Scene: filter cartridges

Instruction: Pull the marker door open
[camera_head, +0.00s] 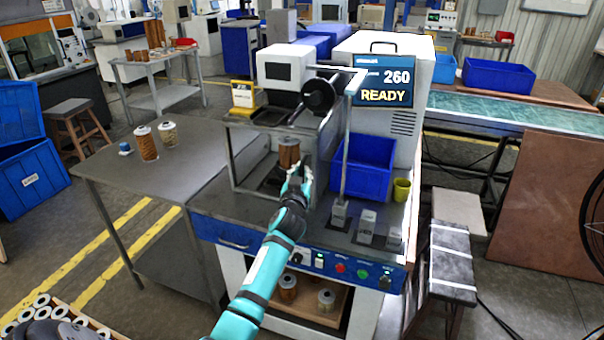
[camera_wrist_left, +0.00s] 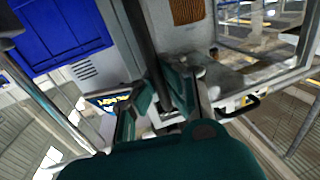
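The marker (camera_head: 275,68) is a pale machine with a metal-framed chamber beside a screen reading "260 READY". A brown filter cartridge (camera_head: 289,152) stands in the chamber. In the left wrist view, a clear framed door panel (camera_wrist_left: 285,100) lies to the right, with a black handle (camera_wrist_left: 240,107) on it. My left gripper (camera_head: 298,178) is at the chamber's front, in front of the cartridge. Its fingers also show in the left wrist view (camera_wrist_left: 163,103), apart with nothing held between them. The handle is to their right, not between them. How far the door stands open is unclear.
A blue bin (camera_head: 365,168) and a yellow cup (camera_head: 401,189) stand right of the chamber. Buttons line the bench front (camera_head: 340,268).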

